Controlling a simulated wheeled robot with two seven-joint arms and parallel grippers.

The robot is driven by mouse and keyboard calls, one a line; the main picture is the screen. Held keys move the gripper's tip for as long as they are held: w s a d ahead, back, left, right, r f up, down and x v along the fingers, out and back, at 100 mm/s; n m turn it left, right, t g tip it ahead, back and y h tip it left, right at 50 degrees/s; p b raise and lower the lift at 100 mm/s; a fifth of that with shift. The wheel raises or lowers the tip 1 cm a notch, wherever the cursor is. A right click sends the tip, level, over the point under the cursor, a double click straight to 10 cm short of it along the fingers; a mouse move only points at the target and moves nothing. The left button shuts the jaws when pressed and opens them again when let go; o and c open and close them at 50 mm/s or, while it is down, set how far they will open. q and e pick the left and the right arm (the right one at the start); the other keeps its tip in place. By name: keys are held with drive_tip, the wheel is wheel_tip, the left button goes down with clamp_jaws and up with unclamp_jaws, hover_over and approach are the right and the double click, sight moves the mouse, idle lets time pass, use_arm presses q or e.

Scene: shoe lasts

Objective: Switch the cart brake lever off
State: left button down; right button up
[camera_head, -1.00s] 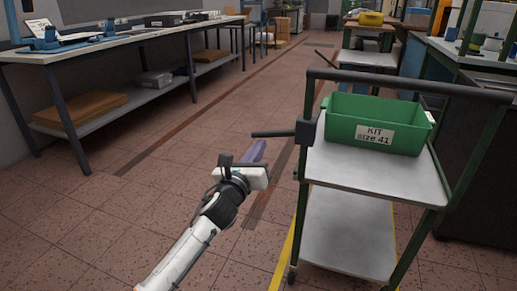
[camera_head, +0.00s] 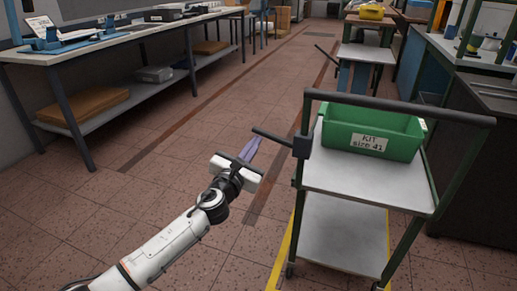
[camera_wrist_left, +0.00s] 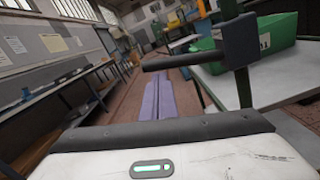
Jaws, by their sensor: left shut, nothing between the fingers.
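The cart's brake lever (camera_head: 273,138) is a dark bar that sticks out to the left from a dark block (camera_head: 302,147) on the cart's left post. In the head view it slopes up towards its free left end. My left gripper (camera_head: 250,150) has shut, empty purple fingers, just below and left of the lever's free end. In the left wrist view the lever (camera_wrist_left: 182,60) crosses right of centre, with its free end above the shut fingers (camera_wrist_left: 158,98). They look close, but I cannot tell whether they touch. My right gripper is not in view.
The cart (camera_head: 365,182) carries a green bin (camera_head: 340,138) labelled "KIT size 41". A long workbench (camera_head: 110,40) runs along the left. A second cart (camera_head: 367,53) stands behind. The floor between bench and cart is open.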

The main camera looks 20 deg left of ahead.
use_arm(q)
wheel_tip(320, 180, up, 2)
drive_tip(key=shift+r+m+p, duration=0.1)
drive_tip(key=shift+m+p, duration=0.7)
drive_tip(key=shift+p, duration=0.2)
drive_tip(key=shift+d+r+m+p, duration=0.1)
drive_tip(key=shift+r+m+p, duration=0.2)
drive_tip(key=shift+p, duration=0.15)
drive_tip(key=shift+d+r+m+p, duration=0.2)
drive_tip(key=shift+r+m+p, duration=0.1)
drive_tip(key=shift+m+p, duration=0.6)
wheel_tip(320, 180, down, 4)
drive_tip(key=a+b, duration=0.2)
drive_tip(key=b, duration=0.2)
drive_tip(key=s+p, duration=0.3)
drive_tip(key=s, duration=0.7)
drive_tip(key=shift+s+a, duration=0.4)
